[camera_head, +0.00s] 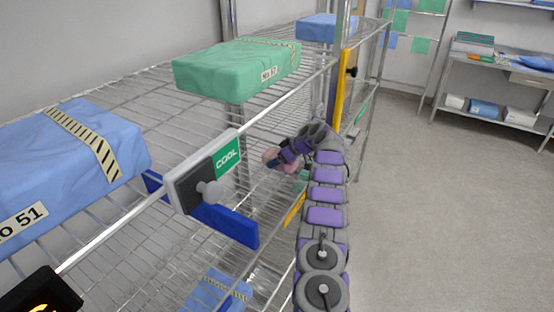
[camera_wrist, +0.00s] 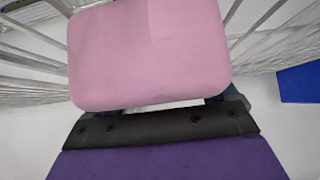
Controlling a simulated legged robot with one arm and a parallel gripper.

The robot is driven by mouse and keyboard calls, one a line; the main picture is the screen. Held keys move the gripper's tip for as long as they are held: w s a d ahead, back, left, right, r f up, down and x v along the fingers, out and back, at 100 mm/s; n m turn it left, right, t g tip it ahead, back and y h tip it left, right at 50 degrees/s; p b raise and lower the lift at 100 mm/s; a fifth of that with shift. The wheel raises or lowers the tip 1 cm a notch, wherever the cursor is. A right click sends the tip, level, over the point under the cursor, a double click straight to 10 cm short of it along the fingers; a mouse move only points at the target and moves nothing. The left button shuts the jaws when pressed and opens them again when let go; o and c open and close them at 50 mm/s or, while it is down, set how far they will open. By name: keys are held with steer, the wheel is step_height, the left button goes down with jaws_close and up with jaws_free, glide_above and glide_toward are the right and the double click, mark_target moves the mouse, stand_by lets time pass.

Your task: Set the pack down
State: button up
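My gripper (camera_head: 270,157) reaches in among the wire shelves, below the top shelf and under the green pack. A small pinkish rounded part shows at its tip, and the wrist view shows a smooth pink rounded block (camera_wrist: 147,55). I cannot tell whether this is part of my gripper or a held thing, nor how far the jaws are parted. A green wrapped pack (camera_head: 235,70) with a striped band lies on the top shelf. A large blue pack (camera_head: 55,150) lies at the left, and another blue pack (camera_head: 322,27) lies at the far end.
The wire rack (camera_head: 125,80) runs along the left. A COOL sign (camera_head: 227,156) with a grey knob and a blue panel (camera_head: 225,222) are on its front. A yellow upright strip (camera_head: 342,90) stands close beyond my arm. A lower blue pack (camera_head: 218,290) shows. The floor (camera_head: 450,200) is clear at right.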

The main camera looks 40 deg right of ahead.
steer(key=shift+o, duration=0.4)
steer(key=shift+s+a+f, duration=0.15)
steer(key=shift+a+f, duration=0.05)
steer(key=shift+d+f, duration=0.1)
steer(key=shift+r, duration=0.4)
steer(key=p+v, duration=0.1)
steer(key=v, duration=1)
steer(key=shift+s+r, duration=0.25)
steer(key=shift+r, duration=0.1)
